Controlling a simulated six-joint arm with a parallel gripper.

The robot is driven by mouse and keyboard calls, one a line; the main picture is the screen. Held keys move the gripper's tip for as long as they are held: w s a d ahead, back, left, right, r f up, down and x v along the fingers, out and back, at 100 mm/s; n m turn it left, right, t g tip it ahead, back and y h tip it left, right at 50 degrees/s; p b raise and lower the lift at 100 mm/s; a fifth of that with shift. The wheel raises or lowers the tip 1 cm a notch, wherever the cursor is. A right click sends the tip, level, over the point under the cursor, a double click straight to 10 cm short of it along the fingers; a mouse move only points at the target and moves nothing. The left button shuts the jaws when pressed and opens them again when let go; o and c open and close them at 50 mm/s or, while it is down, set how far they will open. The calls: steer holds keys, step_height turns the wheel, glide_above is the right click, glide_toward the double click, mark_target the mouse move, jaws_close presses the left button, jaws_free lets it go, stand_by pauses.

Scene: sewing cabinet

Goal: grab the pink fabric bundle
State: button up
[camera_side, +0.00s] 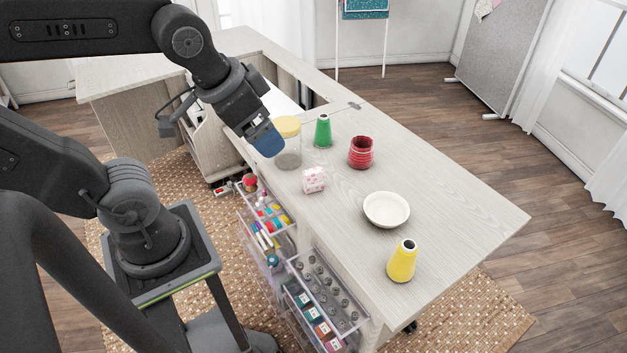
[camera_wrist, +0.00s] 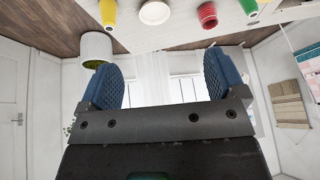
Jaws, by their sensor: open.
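The pink fabric bundle (camera_side: 314,180) is a small pink and white patterned block on the pale wooden tabletop (camera_side: 455,205), between a glass jar and a white bowl in the side view. I cannot make it out in the wrist view. My gripper (camera_side: 268,143) has blue fingers and is to the left of the bundle, above the near edge of the table and apart from it. In the wrist view its two blue fingers (camera_wrist: 162,80) are spread wide with nothing between them.
A glass jar (camera_side: 288,158) with a yellow lid stands close beside my fingers. A green spool (camera_side: 323,131), a red spool (camera_side: 361,152), a white bowl (camera_side: 386,210) and a yellow spool (camera_side: 402,261) stand around the bundle. Clear drawers (camera_side: 323,290) protrude below the table's near edge.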

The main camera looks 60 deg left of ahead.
steer(key=w+a+f+m+g+y, duration=0.2)
steer(key=w+a+f+m, duration=0.25)
steer(key=w+m, duration=0.4)
steer(key=m+g+y, duration=0.2)
steer(key=m, duration=0.9)
glide_toward(314, 171)
steer(key=x, duration=0.6)
steer(key=shift+d+f, duration=0.15)
steer(key=shift+f, duration=0.25)
steer(key=shift+a+x, duration=0.15)
steer(key=shift+x, duration=1.25)
steer(key=shift+a+x, duration=0.15)
steer(key=shift+x, duration=1.3)
steer(key=shift+r, duration=0.15)
steer(key=shift+c, duration=0.4)
steer(key=c, duration=0.9)
